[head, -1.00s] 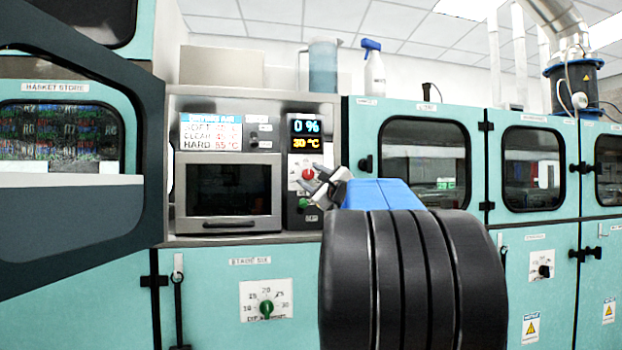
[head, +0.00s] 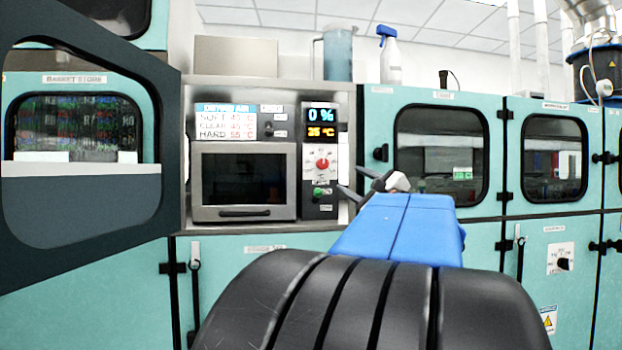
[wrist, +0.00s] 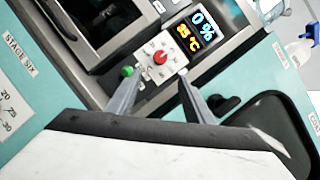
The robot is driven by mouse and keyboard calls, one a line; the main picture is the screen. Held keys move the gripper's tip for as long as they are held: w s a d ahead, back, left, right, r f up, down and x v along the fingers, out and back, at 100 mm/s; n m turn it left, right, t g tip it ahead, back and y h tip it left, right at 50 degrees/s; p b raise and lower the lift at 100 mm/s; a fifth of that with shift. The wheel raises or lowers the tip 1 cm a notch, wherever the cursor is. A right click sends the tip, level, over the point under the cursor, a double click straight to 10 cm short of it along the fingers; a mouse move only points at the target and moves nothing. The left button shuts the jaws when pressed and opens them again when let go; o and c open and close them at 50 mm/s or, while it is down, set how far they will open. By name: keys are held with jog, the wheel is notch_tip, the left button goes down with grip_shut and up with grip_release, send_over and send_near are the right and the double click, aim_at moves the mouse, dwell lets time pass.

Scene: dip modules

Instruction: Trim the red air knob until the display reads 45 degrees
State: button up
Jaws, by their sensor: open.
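The red air knob (head: 322,163) sits on a white dial plate on the dark control panel, right of the small oven. It also shows in the wrist view (wrist: 160,57), beyond my fingers. The display (head: 320,122) above it reads 0 % in blue and 35 °C in orange; the wrist view shows the same display (wrist: 196,31). My gripper (head: 358,182) is open and empty, to the right of and a little below the knob, apart from it. In the wrist view my two fingers (wrist: 158,87) are spread, with the knob ahead between their lines.
A green knob (head: 320,192) sits just below the red one. A label card (head: 226,122) lists SOFT, CLEAR and HARD temperatures. The oven (head: 243,180) is left of the panel. A teal cabinet (head: 374,105) stands to the right. An open door (head: 95,215) is at far left.

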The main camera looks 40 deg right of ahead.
jog(key=shift+s+a+f, duration=0.15)
jog(key=shift+s+f, duration=0.05)
jog(key=shift+s, duration=0.4)
jog(key=w+a+f+n+g+y, duration=0.2)
jog(key=a+f+n+y, duration=0.1)
jog(key=a+f, duration=0.3)
jog(key=w+a+f+n+g+y, duration=0.1)
jog(key=w+a+f+n+y, duration=0.2)
jog(key=a, duration=0.5)
jog(key=w+a+f+n+g+y, duration=0.2)
jog(key=a+f+n, duration=0.2)
jog(key=a+f, duration=0.3)
jog(key=s+a+f+n+g+y, duration=0.1)
jog(key=s+a+f+n+g, duration=0.2)
jog(key=a+f, duration=0.35)
jog(key=s+a+f+n+g+y, duration=0.1)
jog(key=s+a+f+n+g, duration=0.1)
jog(key=a+f+n, duration=0.35)
jog(key=s+a+f+n+g+h, duration=0.2)
jog(key=s+f+n, duration=0.3)
jog(key=s+f, duration=0.2)
jog(key=s+a+f+n+g+h, duration=0.2)
jog(key=s+f+n+g, duration=0.1)
jog(key=s+f+n, duration=0.3)
jog(key=shift+s+a+f+g+h, duration=0.3)
jog(key=shift+s+f, duration=0.95)
jog(key=shift+f, duration=0.95)
dwell(0.6)
